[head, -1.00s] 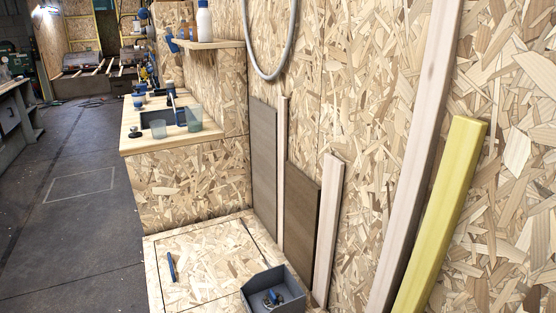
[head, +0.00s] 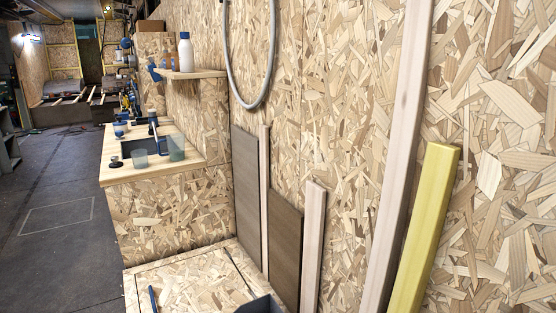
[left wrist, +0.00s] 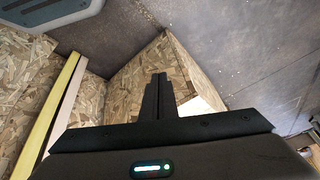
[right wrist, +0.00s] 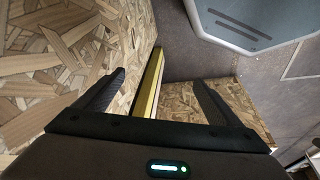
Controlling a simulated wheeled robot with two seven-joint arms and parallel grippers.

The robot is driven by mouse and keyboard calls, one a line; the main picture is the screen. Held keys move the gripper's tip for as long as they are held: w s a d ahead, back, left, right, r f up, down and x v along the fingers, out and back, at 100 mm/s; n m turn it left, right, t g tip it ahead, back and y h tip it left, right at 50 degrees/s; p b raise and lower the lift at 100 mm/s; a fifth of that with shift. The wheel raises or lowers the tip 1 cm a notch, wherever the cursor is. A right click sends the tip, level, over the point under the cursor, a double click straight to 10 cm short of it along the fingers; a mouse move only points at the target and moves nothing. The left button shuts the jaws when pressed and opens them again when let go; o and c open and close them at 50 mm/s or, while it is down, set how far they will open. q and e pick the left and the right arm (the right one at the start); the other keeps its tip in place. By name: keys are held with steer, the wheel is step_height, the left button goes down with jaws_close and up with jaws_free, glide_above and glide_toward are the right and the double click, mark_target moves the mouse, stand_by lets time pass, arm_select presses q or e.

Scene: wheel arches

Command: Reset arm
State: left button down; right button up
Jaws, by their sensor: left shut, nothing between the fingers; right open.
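My left gripper (left wrist: 160,90) shows in the left wrist view with its two black fingers together and nothing between them. My right gripper (right wrist: 160,92) shows in the right wrist view with its fingers wide apart and empty. Beyond the right fingers are the wall, a yellow beam (right wrist: 150,82) and a chipboard box (right wrist: 180,103). Beyond the left fingers is a chipboard box (left wrist: 125,88) on the dark floor. Neither gripper touches anything that I can see.
A chipboard wall (head: 340,110) runs along the right, with a yellow beam (head: 425,230) and pale planks leaning on it. A workbench (head: 150,165) stands behind. The floor (head: 60,230) at left is open.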

arm_select(q)
steer(key=s+d+m+g+h, duration=0.1)
steer(key=s+d, duration=0.2)
steer(key=s, duration=0.1)
steer(key=w+d+f+t+h+p, duration=0.1)
steer(key=d+f+p, duration=0.2)
steer(key=f, duration=2.1)
steer(key=p, duration=0.5)
steer(key=shift+w+f+m+t+p, duration=0.15)
steer(key=shift+f+m+t+p, duration=0.05)
steer(key=shift+m+t+p, duration=0.15)
arm_select(e)
steer(key=w+a+f+t+y, duration=0.1)
steer(key=a+f+t, duration=0.1)
steer(key=f, duration=2.2)
steer(key=shift+w+a, duration=0.2)
steer(key=shift+a, duration=0.45)
steer(key=shift+r, duration=0.1)
